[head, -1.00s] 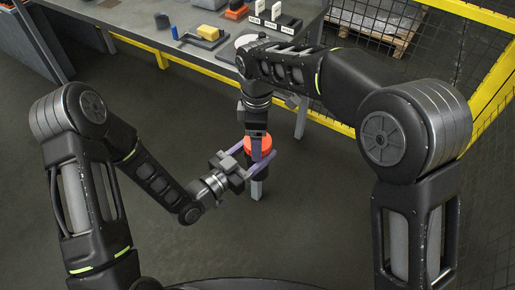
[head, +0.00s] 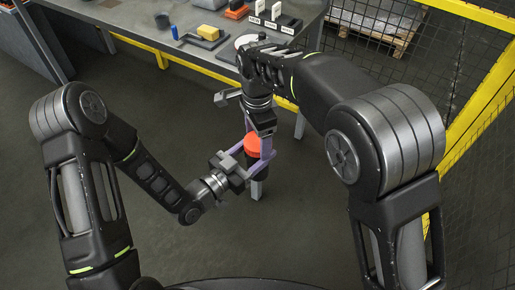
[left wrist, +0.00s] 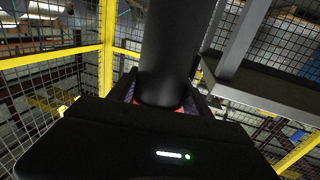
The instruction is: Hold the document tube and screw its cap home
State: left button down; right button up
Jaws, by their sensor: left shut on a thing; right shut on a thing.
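The document tube (head: 251,157) is a short black cylinder, seen upright in the head view and largely covered by the fingers. Its orange-red cap (head: 251,141) sits at its top end; whether it is fully seated cannot be told. My left gripper (head: 245,162) comes from the left and is shut on the tube. My right gripper (head: 258,145) points down from above and is shut on the cap, its purple fingers at the cap's sides. In the left wrist view the tube (left wrist: 172,50) fills the middle, with a sliver of red at its lower end.
A grey steel workbench (head: 130,22) stands at the back with a yellow lower rail. It carries a yellow block (head: 208,31), an orange item (head: 236,11) and small labelled stands. A yellow-framed mesh fence (head: 485,110) runs along the right.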

jog(key=o, duration=1.6)
jog(key=shift+o, duration=0.2)
jog(key=shift+r, duration=0.1)
notch_tip(320, 180, up, 7)
jog(key=shift+r, duration=0.15)
